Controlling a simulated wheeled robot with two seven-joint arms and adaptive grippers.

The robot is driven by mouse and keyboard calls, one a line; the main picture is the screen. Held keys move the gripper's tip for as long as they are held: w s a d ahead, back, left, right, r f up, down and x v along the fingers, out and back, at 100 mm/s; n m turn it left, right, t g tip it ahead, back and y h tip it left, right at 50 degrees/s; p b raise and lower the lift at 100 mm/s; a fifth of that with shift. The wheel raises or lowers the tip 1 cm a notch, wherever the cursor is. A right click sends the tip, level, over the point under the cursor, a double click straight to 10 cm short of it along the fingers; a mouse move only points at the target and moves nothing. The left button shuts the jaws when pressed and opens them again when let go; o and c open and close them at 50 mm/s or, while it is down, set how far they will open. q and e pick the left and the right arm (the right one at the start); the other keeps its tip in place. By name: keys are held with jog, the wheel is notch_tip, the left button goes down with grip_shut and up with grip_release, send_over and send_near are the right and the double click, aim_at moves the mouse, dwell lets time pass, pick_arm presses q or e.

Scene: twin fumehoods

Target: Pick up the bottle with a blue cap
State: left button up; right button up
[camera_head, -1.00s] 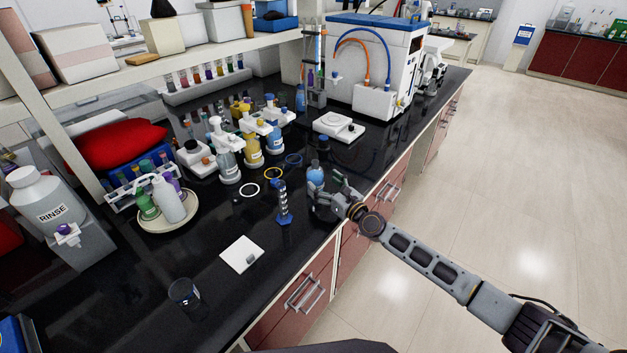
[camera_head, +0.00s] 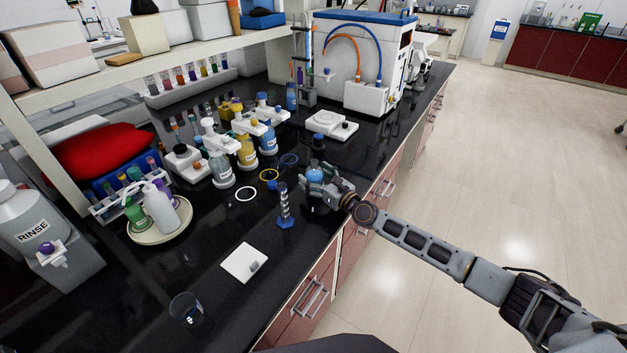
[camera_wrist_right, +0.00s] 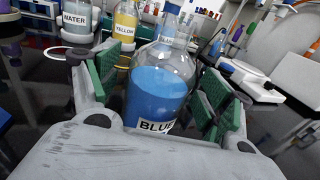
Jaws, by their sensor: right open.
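The bottle with a blue cap (camera_wrist_right: 160,85) is clear glass with blue liquid and a label reading "BLUE". It stands upright on the black bench near its front edge, and it also shows in the head view (camera_head: 316,174). My right gripper (camera_wrist_right: 163,92) is open, with its green finger pads on either side of the bottle. A gap shows at the left pad; I cannot tell whether the right pad touches. In the head view my right gripper (camera_head: 319,185) reaches around the bottle from the bench front. My left gripper is not in view.
A blue-based cylinder stand (camera_head: 285,207) is close left of my right gripper. Yellow (camera_head: 269,175) and blue (camera_head: 289,160) rings lie behind it, before the dispenser bottles (camera_head: 246,152). A white balance (camera_head: 331,126) stands farther back. The front-left bench has free room.

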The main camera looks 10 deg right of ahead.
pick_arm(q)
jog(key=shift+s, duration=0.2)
pick_arm(e)
jog(key=c, duration=0.7)
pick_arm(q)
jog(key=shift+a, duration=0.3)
pick_arm(e)
jog(key=c, duration=0.7)
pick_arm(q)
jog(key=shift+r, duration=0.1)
pick_arm(e)
jog(key=shift+r, duration=0.15)
